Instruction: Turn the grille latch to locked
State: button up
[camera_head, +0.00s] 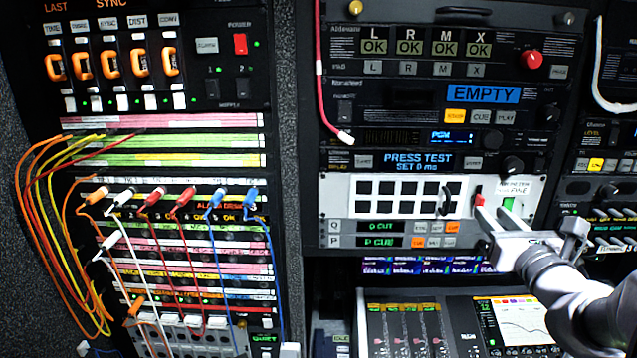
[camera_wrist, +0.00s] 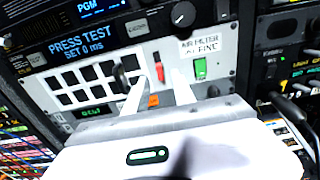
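The white grille panel (camera_head: 353,207) with rows of black openings is in the rack, left of my gripper; it also shows in the wrist view (camera_wrist: 47,87). At its right are a red tab (camera_head: 479,199), a green piece (camera_head: 508,204) and a label reading AIR FILTER FINE (camera_wrist: 201,43). A black handle (camera_head: 445,201) stands left of the red tab. I cannot tell for certain which part is the latch; the red tab looks likely. My gripper (camera_head: 491,212) is open at the panel. In the wrist view its fingers (camera_wrist: 160,82) stand either side of the red tab; contact is unclear.
A PRESS TEST display (camera_head: 418,162) and a dark knob (camera_head: 513,166) are just above. Button rows (camera_head: 435,228) sit below the grille. A mixer console (camera_head: 410,330) lies under the arm. Patch cables (camera_head: 40,215) hang at the left, away from my gripper.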

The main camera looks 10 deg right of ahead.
aim_at(482, 204)
jog(key=x, duration=0.4)
jog(key=shift+w+p, duration=0.3)
jog(key=shift+w, duration=0.05)
jog(key=shift+c, duration=0.2)
grip_shut()
